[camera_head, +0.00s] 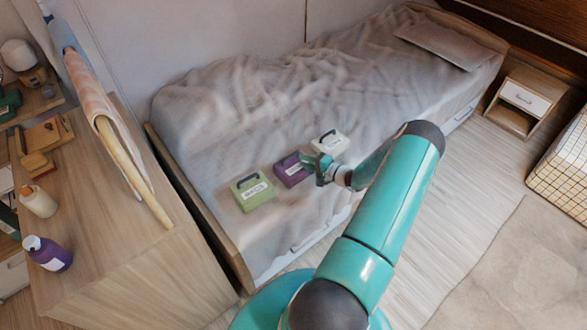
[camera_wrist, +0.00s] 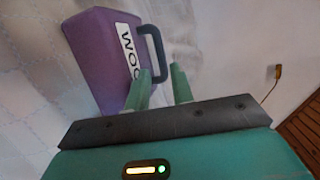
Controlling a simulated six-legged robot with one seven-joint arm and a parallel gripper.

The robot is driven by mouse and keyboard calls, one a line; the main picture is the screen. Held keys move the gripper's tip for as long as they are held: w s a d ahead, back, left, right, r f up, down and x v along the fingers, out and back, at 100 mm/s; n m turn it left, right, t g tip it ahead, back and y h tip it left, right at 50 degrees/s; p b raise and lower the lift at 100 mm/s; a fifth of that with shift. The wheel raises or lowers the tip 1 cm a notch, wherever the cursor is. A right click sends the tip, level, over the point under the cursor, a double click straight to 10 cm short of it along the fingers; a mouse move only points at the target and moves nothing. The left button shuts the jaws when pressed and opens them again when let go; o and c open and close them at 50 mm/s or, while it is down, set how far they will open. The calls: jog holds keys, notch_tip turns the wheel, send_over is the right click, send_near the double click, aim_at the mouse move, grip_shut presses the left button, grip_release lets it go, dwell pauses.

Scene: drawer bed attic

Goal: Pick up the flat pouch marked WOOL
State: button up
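The purple pouch (camera_head: 289,175) lies on the bed between two other pouches. In the wrist view the purple pouch (camera_wrist: 98,58) has a white label reading "WOO", its last part hidden by a finger, and a dark handle (camera_wrist: 154,48) on its right side. My gripper (camera_wrist: 164,80) is open, with its two green fingers apart. The handle's lower end shows between or just beyond the fingertips; I cannot tell how deep it sits. In the head view my gripper (camera_head: 312,165) is at the right side of the purple pouch.
A green pouch (camera_head: 252,196) lies to the left and a pale pouch (camera_head: 330,148) to the right, close to my gripper. The rumpled bed (camera_head: 215,125) is otherwise clear nearby. A wooden desk (camera_head: 120,255) with bottles stands at the left.

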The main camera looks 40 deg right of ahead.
aim_at(292, 156)
jog(key=x, duration=0.4)
jog(key=shift+w+a, duration=0.2)
jog(key=shift+w, duration=0.1)
jog(key=shift+r, duration=0.1)
grip_shut()
jog(key=shift+r, duration=0.1)
